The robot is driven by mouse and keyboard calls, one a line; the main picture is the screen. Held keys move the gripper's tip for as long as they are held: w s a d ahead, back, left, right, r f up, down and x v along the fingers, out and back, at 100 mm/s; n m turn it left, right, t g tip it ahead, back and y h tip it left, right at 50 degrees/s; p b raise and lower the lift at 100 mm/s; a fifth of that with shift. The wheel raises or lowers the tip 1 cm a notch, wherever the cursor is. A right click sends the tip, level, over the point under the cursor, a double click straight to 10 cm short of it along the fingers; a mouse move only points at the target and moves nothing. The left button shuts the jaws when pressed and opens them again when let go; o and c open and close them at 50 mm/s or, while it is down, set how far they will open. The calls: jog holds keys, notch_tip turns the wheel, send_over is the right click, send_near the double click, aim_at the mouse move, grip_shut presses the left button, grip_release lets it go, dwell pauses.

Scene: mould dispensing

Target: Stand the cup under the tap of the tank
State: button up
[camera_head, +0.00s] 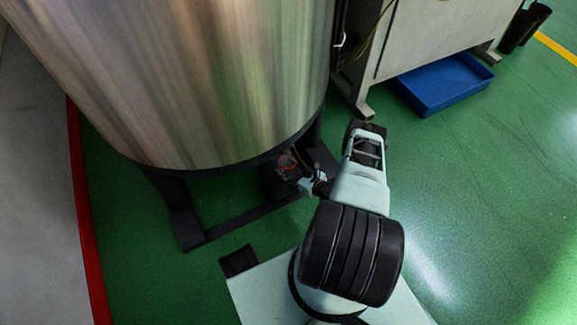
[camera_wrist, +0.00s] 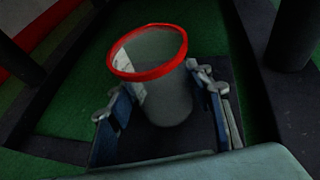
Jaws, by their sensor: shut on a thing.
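The tank (camera_head: 200,70) is a large steel cylinder on a dark frame in the head view. The cup (camera_wrist: 168,95) is grey with a red rim and shows in the wrist view between the fingers of my gripper (camera_wrist: 165,108). My gripper is shut on the cup, which looks upright with its mouth facing up. In the head view my gripper (camera_head: 290,165) is low at the tank's lower edge, by the frame. The cup is hard to make out there. I cannot see the tap in either view, so I cannot tell how the cup lies relative to it.
The dark tank frame (camera_head: 193,225) has legs and a floor bar close to my gripper. A steel cabinet (camera_head: 425,35) and a blue tray (camera_head: 445,85) stand at the upper right. A red strip (camera_head: 85,215) edges the floor at left. The green floor at right is clear.

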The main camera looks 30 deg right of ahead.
jog(key=shift+f, duration=0.2)
jog(key=shift+f, duration=0.1)
jog(key=o, duration=1.1)
